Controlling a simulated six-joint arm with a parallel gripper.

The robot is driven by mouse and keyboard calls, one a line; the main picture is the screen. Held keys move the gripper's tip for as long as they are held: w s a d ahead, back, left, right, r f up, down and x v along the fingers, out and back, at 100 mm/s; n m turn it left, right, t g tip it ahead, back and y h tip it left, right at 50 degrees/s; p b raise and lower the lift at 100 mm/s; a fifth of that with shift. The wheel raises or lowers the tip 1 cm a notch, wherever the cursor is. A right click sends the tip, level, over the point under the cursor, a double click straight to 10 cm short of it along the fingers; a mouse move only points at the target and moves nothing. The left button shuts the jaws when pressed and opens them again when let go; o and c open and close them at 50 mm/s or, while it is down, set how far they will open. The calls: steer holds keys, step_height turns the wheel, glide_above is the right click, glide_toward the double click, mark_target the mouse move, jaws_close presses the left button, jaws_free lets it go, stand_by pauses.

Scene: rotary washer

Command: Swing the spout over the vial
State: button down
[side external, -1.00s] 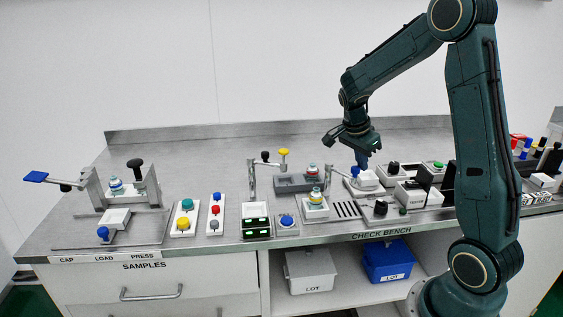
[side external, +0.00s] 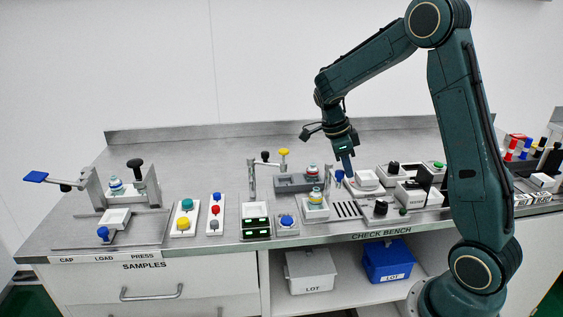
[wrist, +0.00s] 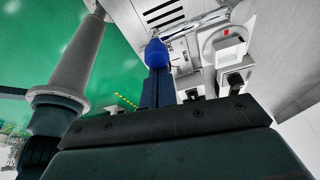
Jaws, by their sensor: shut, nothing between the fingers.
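My gripper (side external: 348,178) points down at the right-centre of the bench, with its fingers together. A blue knob (side external: 339,175) is just left of the fingertips, beside a thin metal post (side external: 327,180); it seems to belong to the swinging spout, whose outlet is too small to make out. In the wrist view the blue knob (wrist: 156,55) lies at the finger ends; whether they touch is unclear. A vial (side external: 314,196) with a pale teal and yellowish top stands in a white holder left of the post.
A similar capped item (side external: 312,171) stands in a grey tray (side external: 290,183) behind. A white round-topped unit (side external: 366,180) is close right of the fingers. Open bench lies behind.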

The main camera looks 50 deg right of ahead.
steer(key=shift+w+a+m+g+y, duration=0.1)
steer(key=shift+w+a+m+y, duration=0.1)
steer(key=shift+w+a+m, duration=0.55)
steer(key=shift+w+a+m+g+y, duration=0.1)
steer(key=shift+w+a+m+y, duration=0.1)
steer(key=shift+w+a+m, duration=0.45)
steer(key=shift+w+a+m+g+y, duration=0.1)
steer(key=shift+w+a+m+y, duration=0.1)
steer(key=shift+w+a+m, duration=0.55)
steer(key=shift+w+d, duration=0.25)
steer(key=shift+w, duration=0.25)
steer(key=shift+r, duration=0.1)
steer(key=v, duration=0.7)
steer(key=shift+r, duration=0.1)
steer(key=shift+s+r, duration=0.1)
